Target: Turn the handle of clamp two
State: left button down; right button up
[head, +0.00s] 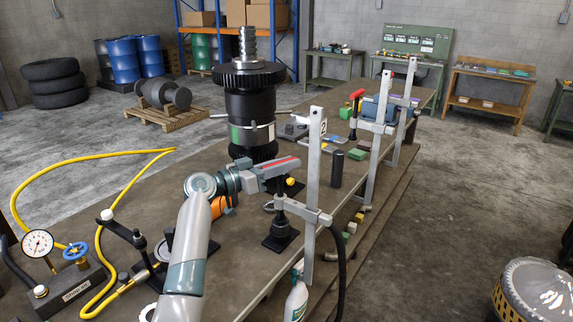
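Clamp two is the nearest tall grey clamp, with a upright bar (312,180) at the table's right edge and a white "2" tag (322,127) near its top. Its sliding arm (302,210) carries a dark screw that stands on a black foot (280,238). My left gripper (292,171) reaches in from the lower left, right above this screw and just left of the bar. A red strip (282,162) shows along the gripper; I cannot tell whether it belongs to the handle. The fingers and the handle's top are largely hidden. My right gripper is out of view.
A black transmission with a gear (249,76) stands upright behind my gripper. More clamps (376,140) line the table's right edge. A gauge (38,243) and yellow hose (100,240) lie at left. A white bottle (296,298) is low at the front edge.

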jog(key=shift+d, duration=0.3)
pick_arm(q)
jog(key=shift+n+t+y, duration=0.6)
jog(key=shift+n+t, duration=0.1)
jog(key=shift+t, duration=0.2)
jog(key=shift+w+a+r+n+t+y+p, duration=0.1)
jog(key=shift+w+r+n+t+y+p, duration=0.05)
jog(key=shift+n+t+y+p, duration=0.9)
jog(key=shift+w+a+n+t+y+p, duration=0.1)
jog(key=shift+n+t+y+p, duration=0.45)
jog(key=shift+y+p, duration=0.15)
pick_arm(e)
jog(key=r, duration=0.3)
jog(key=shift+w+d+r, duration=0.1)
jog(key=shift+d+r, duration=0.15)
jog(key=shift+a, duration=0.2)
pick_arm(q)
jog(key=c, duration=1.6)
grip_release()
jog(key=shift+w+f, duration=0.1)
jog(key=shift+f, duration=0.1)
jog(key=shift+c, duration=0.2)
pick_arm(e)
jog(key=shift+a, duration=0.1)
pick_arm(q)
jog(key=shift+a, duration=0.1)
